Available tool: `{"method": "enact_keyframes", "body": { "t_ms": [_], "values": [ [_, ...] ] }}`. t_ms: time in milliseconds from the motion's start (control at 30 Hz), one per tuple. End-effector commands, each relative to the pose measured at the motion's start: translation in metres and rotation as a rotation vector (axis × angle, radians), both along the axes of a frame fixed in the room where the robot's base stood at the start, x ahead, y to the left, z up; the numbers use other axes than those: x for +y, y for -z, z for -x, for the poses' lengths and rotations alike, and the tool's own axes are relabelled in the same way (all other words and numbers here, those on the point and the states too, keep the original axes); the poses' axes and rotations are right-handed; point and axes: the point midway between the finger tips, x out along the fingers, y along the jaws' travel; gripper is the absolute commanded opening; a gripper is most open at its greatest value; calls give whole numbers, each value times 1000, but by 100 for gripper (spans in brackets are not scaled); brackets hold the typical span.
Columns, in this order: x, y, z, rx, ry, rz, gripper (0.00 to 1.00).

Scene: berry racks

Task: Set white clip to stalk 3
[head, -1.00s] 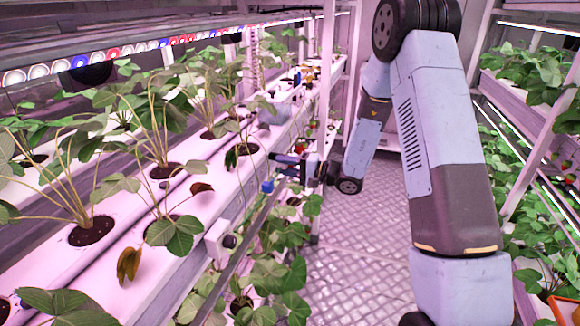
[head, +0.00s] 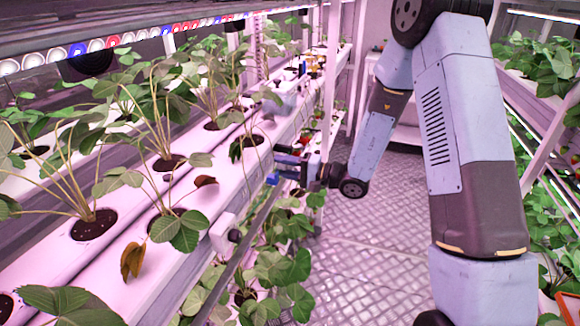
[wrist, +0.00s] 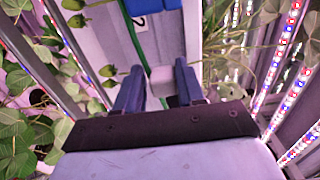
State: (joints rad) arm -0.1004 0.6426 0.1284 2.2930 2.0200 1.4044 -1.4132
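My gripper (head: 280,164) is at the outer edge of the left rack's white channel, its two blue fingers apart, one above the other. In the wrist view my gripper (wrist: 158,72) also has its fingers spread. A small white block (wrist: 162,82), possibly the white clip, shows between them. A green stalk (wrist: 134,38) runs down beside the block, near the left finger. I cannot tell whether it is stalk 3, nor whether the block is around it.
The left rack's white channel (head: 170,245) holds several potted plants, with leaves hanging below its edge. A pale box (head: 280,107) stands farther along it. A blue part (wrist: 150,6) shows at the top of the wrist view. The aisle floor (head: 345,265) is clear.

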Motion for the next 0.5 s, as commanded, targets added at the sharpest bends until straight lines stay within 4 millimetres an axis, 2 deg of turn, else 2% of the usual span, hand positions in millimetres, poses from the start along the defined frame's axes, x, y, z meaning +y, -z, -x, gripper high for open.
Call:
{"method": "enact_keyframes", "body": {
  "t_ms": [33,167,500],
  "values": [
    [0,0,0,0,0,0,41],
    [0,-1,0,-1,0,-1,53],
    [-4,-2,0,-4,1,-2,53]
  ]
}}
